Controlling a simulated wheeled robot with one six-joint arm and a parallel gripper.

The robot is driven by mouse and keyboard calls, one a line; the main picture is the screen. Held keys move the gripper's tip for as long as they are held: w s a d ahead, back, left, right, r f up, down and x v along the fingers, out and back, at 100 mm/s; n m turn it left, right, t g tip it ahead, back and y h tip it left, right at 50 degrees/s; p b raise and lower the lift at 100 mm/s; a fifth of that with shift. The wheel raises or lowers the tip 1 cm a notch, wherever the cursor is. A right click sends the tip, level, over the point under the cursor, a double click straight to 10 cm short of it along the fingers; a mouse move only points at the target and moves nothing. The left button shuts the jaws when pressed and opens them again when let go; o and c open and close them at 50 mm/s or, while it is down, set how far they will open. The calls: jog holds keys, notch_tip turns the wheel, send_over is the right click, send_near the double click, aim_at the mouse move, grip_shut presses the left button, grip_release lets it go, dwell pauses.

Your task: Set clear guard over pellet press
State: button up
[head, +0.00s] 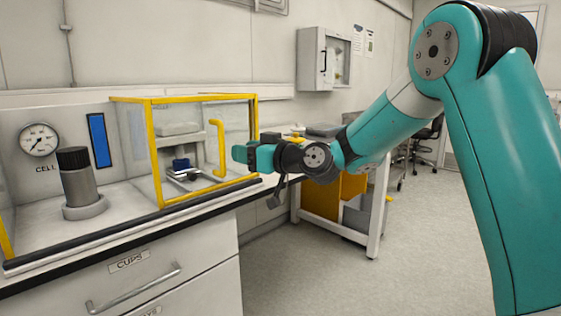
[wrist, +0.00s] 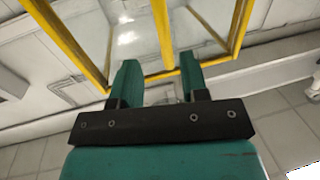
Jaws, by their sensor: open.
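The clear guard (head: 154,158) is a see-through box with a yellow frame, upright on the left bench. A yellow handle (head: 220,150) is on its front side. The pellet press (head: 183,138), grey with a blue part low down, shows through the clear panels, and the guard appears to stand around it. My gripper (head: 240,153) is open, just right of the handle in the head view. In the wrist view my gripper (wrist: 160,75) has its two teal fingers apart, and a yellow bar runs up between them. I cannot tell whether the fingers touch the guard (wrist: 70,45).
A grey cylinder with a black cap (head: 77,180) stands left of the guard, below a round gauge (head: 39,140). The black bench edge (head: 120,232) runs along the front above drawers. A white-framed table (head: 372,225) stands behind my arm. The floor (head: 340,290) in front is clear.

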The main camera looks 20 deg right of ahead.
jog(key=b+v, duration=0.1)
jog(key=v, duration=0.9)
jog(key=shift+b, duration=0.3)
jog(key=s+a+f+n+g+h, duration=0.1)
jog(key=s+a+f+g, duration=0.45)
jog(key=s, duration=0.45)
jog(key=s+a+f+n+g+h, duration=0.1)
jog(key=s+a+f+g, duration=0.3)
jog(key=s+a+g, duration=0.45)
jog(key=s+d+f+m+g+h, duration=0.1)
jog(key=s+d+h, duration=0.1)
jog(key=s, duration=0.4)
jog(key=s+d+f+m+h, duration=0.1)
jog(key=s+d+f+h, duration=0.15)
jog(key=s, duration=0.35)
notch_tip(320, 180, up, 23)
jog(key=p, duration=2.3)
jog(key=shift+w+y, duration=0.35)
jog(key=shift+w, duration=0.1)
